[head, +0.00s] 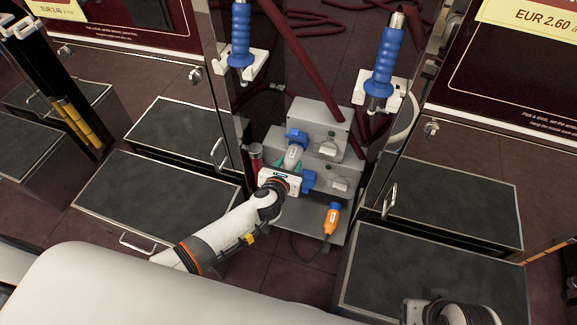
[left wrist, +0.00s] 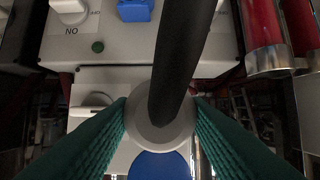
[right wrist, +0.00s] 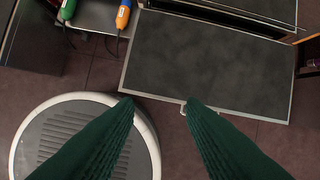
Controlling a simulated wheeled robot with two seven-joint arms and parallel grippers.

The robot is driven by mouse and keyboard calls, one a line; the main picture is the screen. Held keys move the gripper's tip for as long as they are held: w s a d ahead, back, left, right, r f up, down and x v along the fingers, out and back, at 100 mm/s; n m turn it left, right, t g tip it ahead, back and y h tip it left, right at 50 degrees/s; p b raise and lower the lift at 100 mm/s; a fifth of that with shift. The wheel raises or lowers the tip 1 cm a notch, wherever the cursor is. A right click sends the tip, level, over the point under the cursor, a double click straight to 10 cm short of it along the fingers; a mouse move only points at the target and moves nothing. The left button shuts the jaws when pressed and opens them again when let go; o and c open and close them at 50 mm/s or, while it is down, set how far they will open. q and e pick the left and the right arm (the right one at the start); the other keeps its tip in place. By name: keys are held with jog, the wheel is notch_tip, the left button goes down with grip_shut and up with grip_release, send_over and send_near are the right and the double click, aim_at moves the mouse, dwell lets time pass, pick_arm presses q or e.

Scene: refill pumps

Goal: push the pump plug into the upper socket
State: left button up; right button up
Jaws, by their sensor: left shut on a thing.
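The pump plug (head: 293,155) is light grey. My left gripper (head: 292,159) is shut on it, in front of the upper box. In the left wrist view the plug (left wrist: 158,122) sits between the green fingers, with its thick black cable running toward the camera. The blue upper socket (head: 297,136) is right at the plug's far end; it is partly covered, and I cannot tell whether the plug is touching it or inside it. The blue lower socket (head: 308,181) shows just right of the gripper. My right gripper (right wrist: 160,104) is open and empty above the floor.
Grey knobs (head: 327,148) sit beside the sockets. Blue-handled nozzles (head: 385,62) hang above. Dark-topped low steps (head: 430,275) flank the boxes.

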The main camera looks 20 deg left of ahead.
pick_arm(q)
jog(key=shift+w+r, duration=0.1)
jog(key=o, duration=1.4)
jog(key=shift+c, duration=0.2)
